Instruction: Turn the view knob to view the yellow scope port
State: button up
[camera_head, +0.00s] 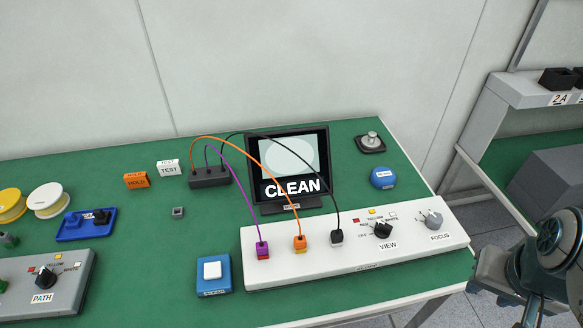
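The black VIEW knob (382,231) sits on the white sloped scope panel (290,278). Small red, yellow and white marks with labels fan out above it; which one its pointer faces is too small to tell. Three cables plug into the panel: purple (262,247), orange (299,241) and black (336,236). The monitor (288,165) behind shows a pale round image and the word CLEAN. My gripper (482,275) is at the lower right, beyond the panel's right end, apart from the knob. Its fingers are not clear enough to tell open from shut.
A grey FOCUS knob (432,219) stands right of the VIEW knob. A grey PATH box (42,285) is far left. The cables arch over the panel's left half.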

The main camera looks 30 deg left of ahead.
aim_at(383, 231)
jog(key=u, duration=3.3)
jog(key=k, duration=0.6)
jog(key=z, duration=1.45)
